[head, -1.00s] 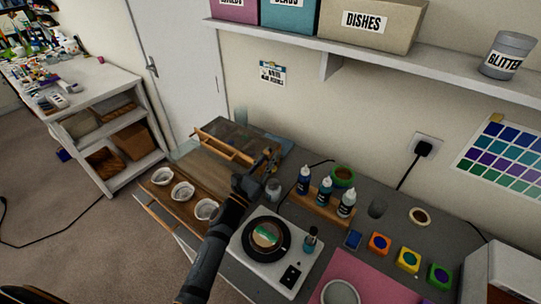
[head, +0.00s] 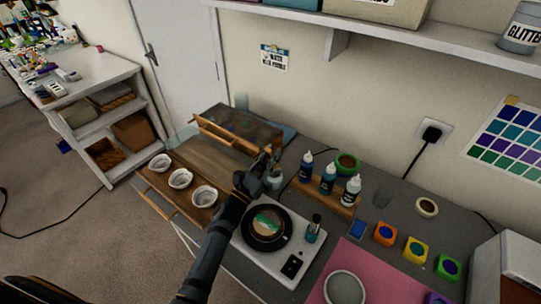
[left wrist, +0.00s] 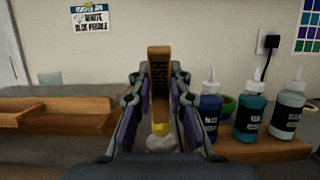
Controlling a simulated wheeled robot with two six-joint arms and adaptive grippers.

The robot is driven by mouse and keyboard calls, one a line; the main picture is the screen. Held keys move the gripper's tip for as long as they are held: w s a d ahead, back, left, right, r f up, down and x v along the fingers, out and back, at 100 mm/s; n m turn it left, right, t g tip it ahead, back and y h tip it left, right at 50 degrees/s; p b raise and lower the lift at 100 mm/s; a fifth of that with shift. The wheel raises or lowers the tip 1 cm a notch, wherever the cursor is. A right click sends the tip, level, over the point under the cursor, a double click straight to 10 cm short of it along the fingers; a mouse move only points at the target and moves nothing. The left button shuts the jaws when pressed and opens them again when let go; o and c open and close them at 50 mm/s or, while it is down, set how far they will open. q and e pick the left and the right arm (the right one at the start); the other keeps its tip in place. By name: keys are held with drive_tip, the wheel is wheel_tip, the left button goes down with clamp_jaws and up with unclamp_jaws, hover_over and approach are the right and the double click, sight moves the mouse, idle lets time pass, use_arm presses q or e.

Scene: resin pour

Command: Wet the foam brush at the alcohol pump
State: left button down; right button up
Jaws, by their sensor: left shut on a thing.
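My left gripper (head: 266,164) is shut on the foam brush. In the left wrist view the brush's wooden handle (left wrist: 159,80), with dark lettering, stands upright between the fingers. A yellow foam end (left wrist: 160,129) shows low between them. A whitish rounded top (left wrist: 160,144), which looks like the alcohol pump, is just below the foam; I cannot tell whether they touch. In the head view the pale pump jar (head: 276,181) stands right beside and below the gripper, partly hidden by it. My right gripper is not in view.
Dropper bottles (head: 328,180) stand in a wooden rack right of the jar. White cups (head: 204,196) sit on a board at left, and a wooden frame (head: 222,136) lies behind.

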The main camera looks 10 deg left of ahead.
use_arm(q)
drive_tip(key=shift+f+b, duration=1.05)
drive_tip(key=shift+b, duration=0.1)
idle(0.9)
drive_tip(key=shift+r, duration=0.1)
idle(0.4)
wheel_tip(320, 180, up, 7)
drive_tip(key=p, duration=0.5)
idle(0.7)
drive_tip(key=s+a+f+n+t+y+b, duration=0.1)
drive_tip(key=s+a+f+n+y+b, duration=0.1)
drive_tip(key=s+y, duration=0.6)
drive_tip(key=s+a+f+n, duration=0.1)
drive_tip(key=a+n, duration=0.1)
drive_tip(key=a, duration=0.1)
drive_tip(key=shift+s+a+f+t, duration=0.15)
drive_tip(key=shift+s+f+t, duration=0.1)
drive_tip(key=shift+f+t, duration=0.05)
